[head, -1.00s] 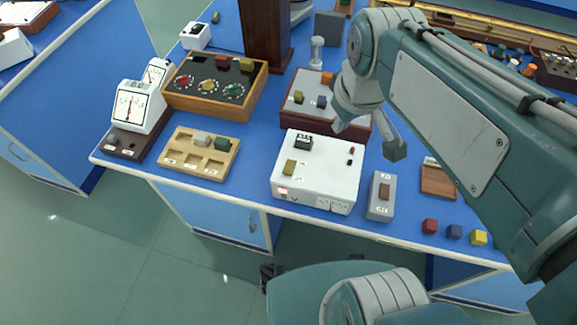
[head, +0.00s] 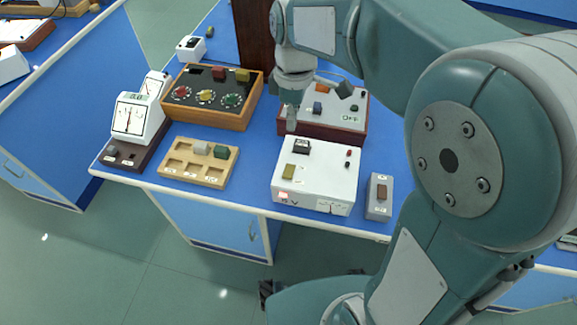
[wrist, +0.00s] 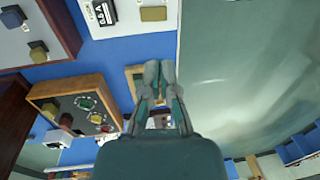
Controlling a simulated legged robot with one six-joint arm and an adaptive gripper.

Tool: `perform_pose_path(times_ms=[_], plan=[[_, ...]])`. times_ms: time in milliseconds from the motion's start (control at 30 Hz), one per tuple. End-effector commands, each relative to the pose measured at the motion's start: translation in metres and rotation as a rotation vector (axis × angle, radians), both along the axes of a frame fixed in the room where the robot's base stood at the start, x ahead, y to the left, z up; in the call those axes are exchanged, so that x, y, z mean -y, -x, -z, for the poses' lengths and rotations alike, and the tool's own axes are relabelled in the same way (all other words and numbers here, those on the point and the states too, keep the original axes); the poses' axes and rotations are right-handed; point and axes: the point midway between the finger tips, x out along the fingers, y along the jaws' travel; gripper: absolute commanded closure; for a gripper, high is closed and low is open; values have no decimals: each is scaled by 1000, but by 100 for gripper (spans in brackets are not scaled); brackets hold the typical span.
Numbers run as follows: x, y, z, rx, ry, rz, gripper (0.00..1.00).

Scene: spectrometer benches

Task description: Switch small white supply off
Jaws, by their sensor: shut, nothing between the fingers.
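A white supply box (head: 325,178) stands near the front edge of the blue bench. It has a black switch (head: 301,147) at its back left, an olive block-like knob (head: 288,172), a lit red display and small red and black terminals. Its edge, with the black switch (wrist: 103,13) and the olive knob (wrist: 153,14), shows at the top of the wrist view. My gripper (head: 291,129) is shut and empty, pointing down above the bench just behind the white box's back left corner. Its closed fingertips also show in the wrist view (wrist: 159,68). The switch position is too small to tell.
A wooden dial box (head: 207,113), a wooden slotted tray (head: 182,181) and a white meter (head: 138,115) stand left. A red-brown-based panel (head: 345,120) is behind the supply. A grey switch box (head: 379,208) stands right. A smaller white box (head: 191,50) is at the back left.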

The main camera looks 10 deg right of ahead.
Motion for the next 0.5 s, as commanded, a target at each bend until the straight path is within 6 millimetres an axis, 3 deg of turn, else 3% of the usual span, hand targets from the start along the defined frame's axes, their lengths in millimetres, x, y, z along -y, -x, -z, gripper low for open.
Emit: perform_pose_path(times_ms=[233, 500], plan=[[-2, 2, 8, -3, 2, 2, 100], [-4, 8, 54, -4, 3, 2, 100]])
